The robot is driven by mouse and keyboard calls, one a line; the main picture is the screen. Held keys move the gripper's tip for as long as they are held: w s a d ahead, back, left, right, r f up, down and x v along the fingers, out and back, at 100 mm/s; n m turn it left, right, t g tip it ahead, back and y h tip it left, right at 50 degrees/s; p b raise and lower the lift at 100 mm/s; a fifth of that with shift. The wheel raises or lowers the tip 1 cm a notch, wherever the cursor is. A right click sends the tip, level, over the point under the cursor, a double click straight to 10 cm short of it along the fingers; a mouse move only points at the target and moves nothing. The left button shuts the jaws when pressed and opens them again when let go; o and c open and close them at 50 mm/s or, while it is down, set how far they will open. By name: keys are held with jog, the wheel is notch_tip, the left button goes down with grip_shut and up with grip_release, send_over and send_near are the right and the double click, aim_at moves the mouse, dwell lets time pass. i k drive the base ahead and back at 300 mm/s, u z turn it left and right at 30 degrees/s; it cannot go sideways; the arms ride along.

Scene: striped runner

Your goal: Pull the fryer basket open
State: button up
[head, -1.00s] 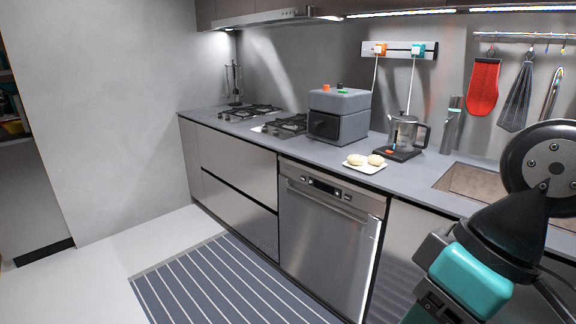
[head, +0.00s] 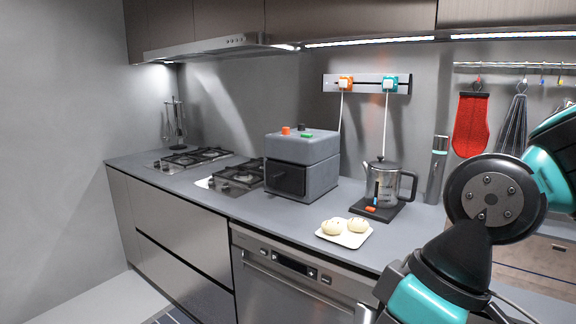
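My arm shows at the right, in front of the counter, well apart from the fryer. My gripper is outside the picture.
A white plate (head: 343,239) with buns sits on the counter in front of the fryer. A glass kettle (head: 389,184) on a dark base stands to the right. A gas hob (head: 193,158) lies to the left. A range hood (head: 206,50) hangs above.

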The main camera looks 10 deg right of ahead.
aim_at(288, 178)
jog(key=k, duration=0.65)
jog(key=u, duration=0.65)
jog(key=i, duration=0.7)
jog(key=u, duration=0.65)
jog(key=i, duration=1.35)
jog(key=z, duration=1.35)
jog(key=i, duration=1)
jog(key=z, duration=0.3)
